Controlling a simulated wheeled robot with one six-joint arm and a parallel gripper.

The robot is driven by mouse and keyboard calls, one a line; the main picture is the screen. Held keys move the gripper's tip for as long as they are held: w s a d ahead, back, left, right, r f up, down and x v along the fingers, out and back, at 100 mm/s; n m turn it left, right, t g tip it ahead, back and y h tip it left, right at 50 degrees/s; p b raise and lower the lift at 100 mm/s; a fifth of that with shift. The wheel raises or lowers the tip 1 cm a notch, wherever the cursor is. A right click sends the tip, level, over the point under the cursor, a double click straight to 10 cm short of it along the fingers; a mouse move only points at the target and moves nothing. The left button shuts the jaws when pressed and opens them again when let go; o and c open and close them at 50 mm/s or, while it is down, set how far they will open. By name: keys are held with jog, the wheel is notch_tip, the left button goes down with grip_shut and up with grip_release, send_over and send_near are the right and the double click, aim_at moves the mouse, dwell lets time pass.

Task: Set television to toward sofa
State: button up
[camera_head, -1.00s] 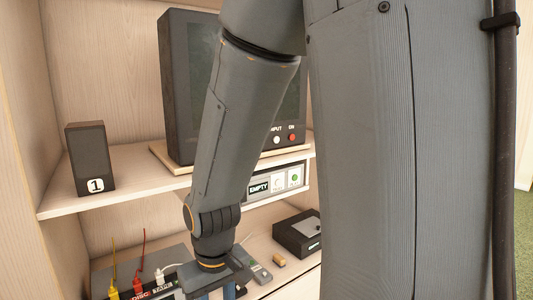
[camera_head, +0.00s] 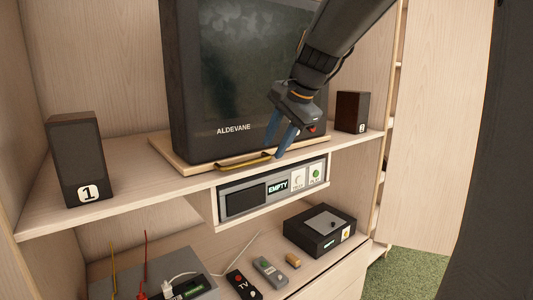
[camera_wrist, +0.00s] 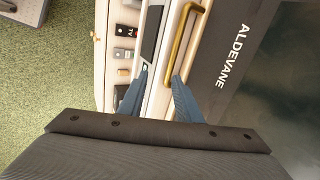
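The television (camera_head: 235,75), a dark set marked ALDEVANE, stands on a pale wooden board (camera_head: 172,152) on the cabinet's upper shelf. Its screen faces out of the cabinet, toward the lower right. A brass handle (camera_head: 240,163) runs along the board's front edge; it also shows in the wrist view (camera_wrist: 181,45). My gripper (camera_head: 275,153) points down at the handle's right end, in front of the screen. In the wrist view its blue fingers (camera_wrist: 159,75) are apart, the right one beside or over the handle. I cannot tell whether they touch it. No sofa shows.
Speakers stand left (camera_head: 80,160) and right (camera_head: 352,112) of the television. Below are a player reading EMPTY (camera_head: 245,194), a black box (camera_head: 320,230), remotes (camera_head: 270,272) and a grey unit with cables (camera_head: 155,272). Green carpet (camera_head: 415,270) lies at the right.

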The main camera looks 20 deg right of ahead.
jog(key=shift+m, duration=0.4)
jog(key=shift+w+a+f+p, duration=0.25)
jog(key=shift+w+f+p, duration=0.1)
jog(key=shift+w+f, duration=0.8)
jog(key=shift+w+a+f+p, duration=0.3)
jog(key=shift+w+f, duration=0.6)
jog(key=shift+w, duration=0.4)
grip_shut()
